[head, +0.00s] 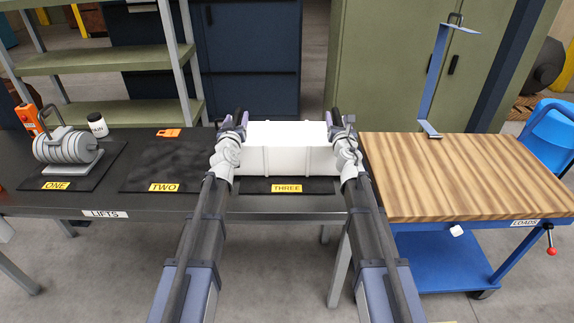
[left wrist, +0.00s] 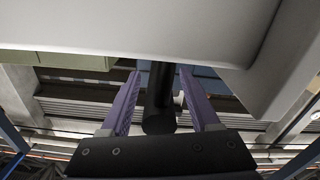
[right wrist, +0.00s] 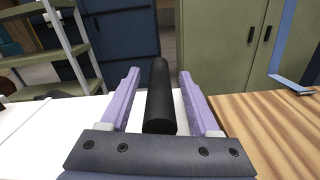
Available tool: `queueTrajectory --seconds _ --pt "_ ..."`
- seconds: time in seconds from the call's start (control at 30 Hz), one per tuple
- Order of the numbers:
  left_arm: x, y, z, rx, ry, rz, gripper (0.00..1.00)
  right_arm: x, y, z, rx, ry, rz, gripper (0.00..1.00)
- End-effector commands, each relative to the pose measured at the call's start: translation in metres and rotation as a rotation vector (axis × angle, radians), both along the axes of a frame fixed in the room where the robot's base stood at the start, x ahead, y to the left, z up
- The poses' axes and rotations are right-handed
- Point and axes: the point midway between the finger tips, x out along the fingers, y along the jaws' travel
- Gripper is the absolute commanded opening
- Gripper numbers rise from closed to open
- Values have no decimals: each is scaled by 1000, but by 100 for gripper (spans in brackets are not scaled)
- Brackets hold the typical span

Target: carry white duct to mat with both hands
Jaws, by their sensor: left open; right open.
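The white duct (head: 290,158) is a long white box lying level over the black mat labelled THREE (head: 322,186) on the dark bench. It has a black bar-like handle at each end. My left gripper (head: 236,122) is at the duct's left end. In the left wrist view its open fingers stand on either side of a black bar (left wrist: 160,100), with the white duct above. My right gripper (head: 342,122) is at the right end. In the right wrist view its open fingers straddle the other black bar (right wrist: 160,95). Whether the fingers touch the bars is unclear.
On the bench (head: 110,212) to the left, mat TWO (head: 190,160) holds a small orange item (head: 169,132). A grey metal cylinder device (head: 68,147) stands on mat ONE. On the right is a wood-topped cart (head: 460,175) with a blue bracket (head: 430,90) on it.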

Motion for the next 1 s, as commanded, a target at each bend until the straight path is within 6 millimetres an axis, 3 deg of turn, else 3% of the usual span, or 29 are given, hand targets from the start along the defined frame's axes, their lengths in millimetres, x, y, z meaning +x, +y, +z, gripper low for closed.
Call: queueTrajectory --seconds 0.27,0.7,0.83,1.0 --pt "-23 0 0 0 0 0 62 0 0 0 0 0 1 63" --pt "-107 1 0 0 0 0 62 0 1 0 0 0 1 63" --pt "-119 1 0 0 1 0 62 0 1 0 0 0 1 63" --pt "-120 1 0 0 1 0 62 -1 0 0 0 0 1 63"
